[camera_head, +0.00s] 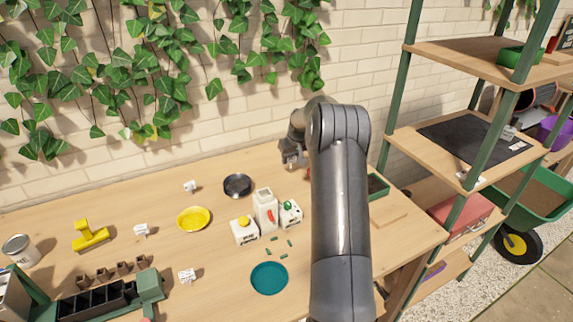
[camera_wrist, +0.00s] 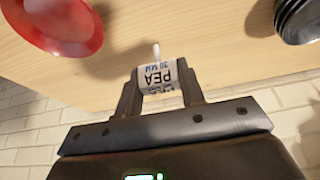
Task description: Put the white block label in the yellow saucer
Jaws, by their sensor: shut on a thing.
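My gripper (camera_head: 291,160) is raised over the back of the bench and is shut on a white block label (camera_wrist: 157,75). In the wrist view the label's face reads PEA, with a thin white stake sticking out beyond it. The fingers of my gripper (camera_wrist: 160,88) press on its two sides. The yellow saucer (camera_head: 193,226) stands to the left of my gripper in the head view, apart from it, and looks empty. It is out of the wrist view.
A black saucer (camera_head: 237,187) and a white canister set (camera_head: 265,210) stand between. Other white labels (camera_head: 190,186) (camera_head: 141,230) (camera_head: 187,275) lie around. A teal saucer (camera_head: 269,279) is in front. A red saucer (camera_wrist: 60,25) shows in the wrist view. A shelf rack (camera_head: 465,115) stands right.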

